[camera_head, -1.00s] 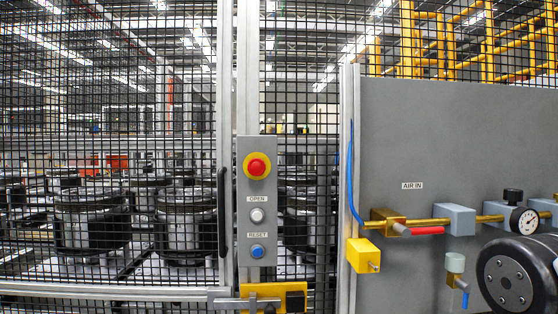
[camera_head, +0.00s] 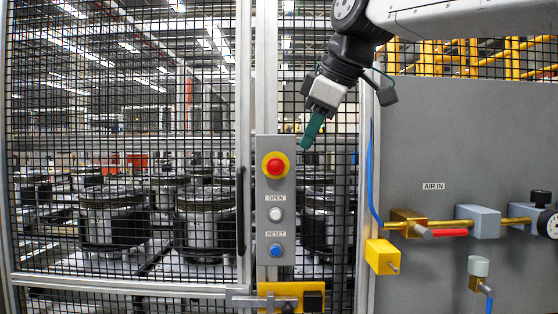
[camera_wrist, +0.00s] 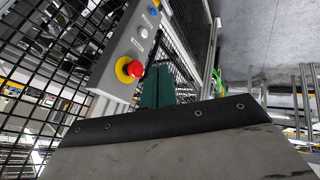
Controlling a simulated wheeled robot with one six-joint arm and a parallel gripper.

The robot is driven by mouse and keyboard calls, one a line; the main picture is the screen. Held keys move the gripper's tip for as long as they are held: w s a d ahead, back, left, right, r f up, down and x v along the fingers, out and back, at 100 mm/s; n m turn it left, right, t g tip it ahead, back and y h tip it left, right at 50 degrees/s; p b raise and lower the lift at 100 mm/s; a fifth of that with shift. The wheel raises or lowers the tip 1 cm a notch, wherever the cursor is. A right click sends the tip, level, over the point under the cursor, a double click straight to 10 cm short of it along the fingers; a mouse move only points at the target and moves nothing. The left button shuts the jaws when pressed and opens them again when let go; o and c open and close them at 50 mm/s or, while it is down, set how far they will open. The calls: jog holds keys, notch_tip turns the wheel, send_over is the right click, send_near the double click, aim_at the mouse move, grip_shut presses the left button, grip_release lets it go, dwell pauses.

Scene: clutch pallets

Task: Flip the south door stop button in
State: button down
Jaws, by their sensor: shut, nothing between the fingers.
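The red stop button (camera_head: 275,167) sits on a yellow ring at the top of a grey control box (camera_head: 290,212) on the fence post. In the wrist view the red button (camera_wrist: 134,68) stands out from the box face. My gripper (camera_head: 306,146) is shut and empty, its green fingers pointing down, a little right of and above the button in the head view. In the wrist view the green fingers (camera_wrist: 157,84) appear just right of the button. I see no clear contact; the exact gap in depth is hard to tell.
Below the stop button are a white OPEN button (camera_head: 275,214) and a blue RESET button (camera_head: 275,250). A yellow latch (camera_head: 280,290) is under the box. A door handle (camera_head: 240,210) is left. Right stands a grey panel (camera_head: 450,130) with a brass air valve (camera_head: 408,222).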

aim_at(279, 159)
jog(key=shift+w+a+r+n, duration=0.3)
jog(key=shift+a+r, duration=0.25)
jog(key=shift+r, duration=0.05)
jog(key=shift+w+a+r+n, duration=0.3)
jog(key=shift+a+r, duration=0.2)
jog(key=shift+r, duration=0.1)
jog(key=x, duration=0.3)
jog(key=w+x, duration=0.1)
jog(key=x, duration=0.3)
jog(key=w+r+x, duration=0.1)
jog(key=x, duration=0.3)
jog(key=shift+w+d, duration=0.1)
jog(key=shift+d, duration=0.05)
jog(key=shift+w+r, duration=0.15)
jog(key=shift+w, duration=0.55)
